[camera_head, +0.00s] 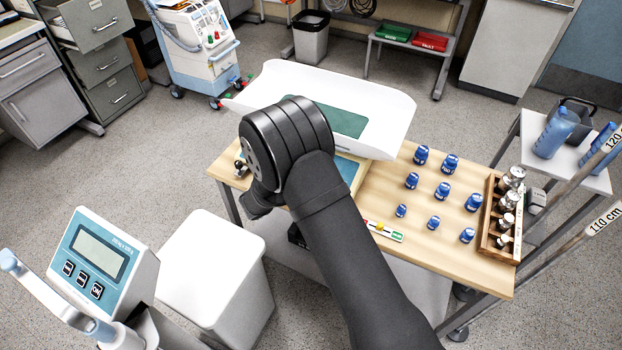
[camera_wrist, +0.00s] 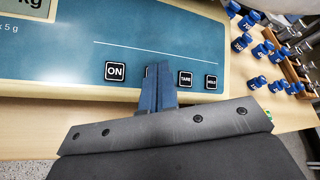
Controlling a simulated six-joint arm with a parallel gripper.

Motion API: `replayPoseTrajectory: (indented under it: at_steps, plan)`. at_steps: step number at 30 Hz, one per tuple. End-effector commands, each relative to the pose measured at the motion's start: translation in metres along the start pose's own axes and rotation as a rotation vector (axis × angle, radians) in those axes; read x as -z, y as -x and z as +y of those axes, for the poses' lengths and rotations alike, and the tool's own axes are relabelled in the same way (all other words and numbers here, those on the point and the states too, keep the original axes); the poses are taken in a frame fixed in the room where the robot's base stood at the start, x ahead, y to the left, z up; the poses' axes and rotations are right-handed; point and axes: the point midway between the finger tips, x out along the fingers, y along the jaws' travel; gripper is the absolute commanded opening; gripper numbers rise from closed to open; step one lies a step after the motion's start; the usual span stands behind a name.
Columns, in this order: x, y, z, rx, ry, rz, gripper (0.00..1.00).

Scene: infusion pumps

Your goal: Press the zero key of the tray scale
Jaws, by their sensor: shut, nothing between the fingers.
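The tray scale has a white curved tray (camera_head: 385,108) with a green mat on the wooden table; part of its blue panel (camera_head: 348,168) shows beside my arm. In the wrist view the blue panel (camera_wrist: 60,55) carries a row of black keys: the ON key (camera_wrist: 115,71), a mostly hidden key (camera_wrist: 148,71), the TARE key (camera_wrist: 185,79) and the HOLD key (camera_wrist: 210,82). My gripper (camera_wrist: 158,72) is shut and empty, its blue fingertips over the mostly hidden key. That key's label is covered, and I cannot tell whether the tips touch it.
Several blue weights (camera_head: 441,190) stand on the table's right side, beside a wooden rack (camera_head: 491,220) of metal weights. Another scale's display head (camera_head: 97,255) stands at the left front, next to a white box (camera_head: 215,265). A multicoloured strip (camera_head: 384,231) lies near the front edge.

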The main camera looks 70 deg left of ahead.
Motion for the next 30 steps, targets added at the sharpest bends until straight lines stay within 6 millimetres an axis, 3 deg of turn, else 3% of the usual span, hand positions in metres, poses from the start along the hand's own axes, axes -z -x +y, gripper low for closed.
replayPoseTrajectory:
  at_steps: [30]
  plan:
    - [-0.006,0.009,-0.007,0.0,0.0,0.0,0.0]
